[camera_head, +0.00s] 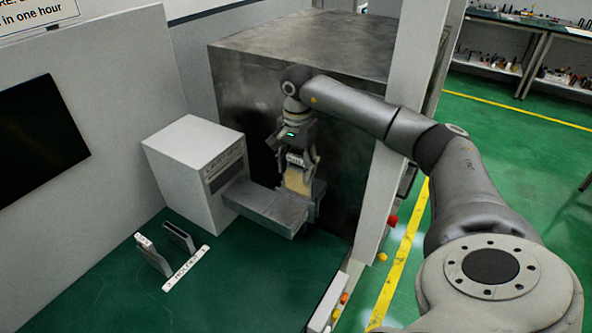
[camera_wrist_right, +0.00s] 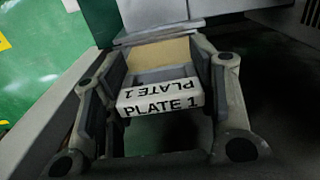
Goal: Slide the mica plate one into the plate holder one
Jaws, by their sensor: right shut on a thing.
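The mica plate one is a tan sheet (camera_head: 298,181) with a white top bar marked "PLATE 1" (camera_wrist_right: 160,98). My right gripper (camera_head: 298,168) is shut on that bar, and the plate hangs below the fingers. It is over the grey box-shaped part beside the white unit, in front of the dark cabinet face. Whether its lower edge touches anything is hidden. Two slim upright grey holders stand on the green surface at lower left. The right one, a dark slot (camera_head: 180,238), is nearest the "1" end of the "HOLDER" label (camera_head: 187,268). My left gripper is out of view.
The left holder (camera_head: 153,257) has a small white piece on top. A white boxy unit (camera_head: 190,175) and grey drawer-like block (camera_head: 265,205) stand between gripper and holders. A white post (camera_head: 395,130) rises at right. The green surface at bottom centre is clear.

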